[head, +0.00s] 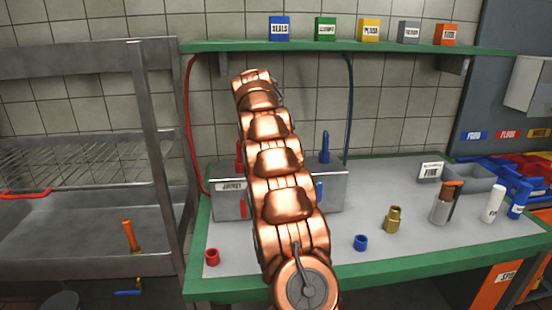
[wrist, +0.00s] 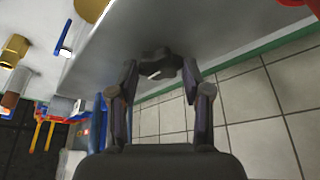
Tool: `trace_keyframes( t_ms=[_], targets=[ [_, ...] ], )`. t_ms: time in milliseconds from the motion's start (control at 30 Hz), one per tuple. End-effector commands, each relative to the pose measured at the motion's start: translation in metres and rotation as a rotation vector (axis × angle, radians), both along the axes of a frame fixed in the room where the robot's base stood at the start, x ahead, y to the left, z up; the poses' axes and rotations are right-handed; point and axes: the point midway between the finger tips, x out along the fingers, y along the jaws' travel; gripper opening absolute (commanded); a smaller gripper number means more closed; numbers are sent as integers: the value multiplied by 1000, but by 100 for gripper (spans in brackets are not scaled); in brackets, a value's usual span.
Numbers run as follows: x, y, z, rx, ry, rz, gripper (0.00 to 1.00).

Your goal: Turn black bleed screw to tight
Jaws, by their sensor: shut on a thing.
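In the wrist view the black bleed screw (wrist: 157,62) is a dark lobed knob with a small pale mark on it, beside a grey metal surface (wrist: 112,62). My gripper (wrist: 160,68) has one finger on each side of the knob and is shut on it. The mark's meaning as loose or tight cannot be told. In the head view my copper arm hides the gripper and the black screw. The grey metal box (head: 228,205) with a label plate shows on both sides of my arm, on the workbench.
A blue fitting (head: 361,243), a red fitting (head: 212,257) and a brass fitting (head: 394,219) stand on the bench (head: 300,256). An orange-topped canister (head: 441,209) and white bottle (head: 493,204) stand right. A green shelf (head: 345,46) with coloured boxes hangs above. Red and blue hoses run down the wall.

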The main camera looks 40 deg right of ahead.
Motion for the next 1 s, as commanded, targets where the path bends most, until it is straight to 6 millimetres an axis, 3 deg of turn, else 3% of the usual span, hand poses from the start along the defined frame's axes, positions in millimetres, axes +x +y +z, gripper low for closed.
trace_keyframes(
  t_ms=[667,700,900,1000],
  targets=[
    [3,2,0,1,-2,-42,14],
    [3,2,0,1,-2,-42,52],
    [1,1,0,1,-2,-44,72],
    [1,0,0,1,-1,-45,74]
  ],
)
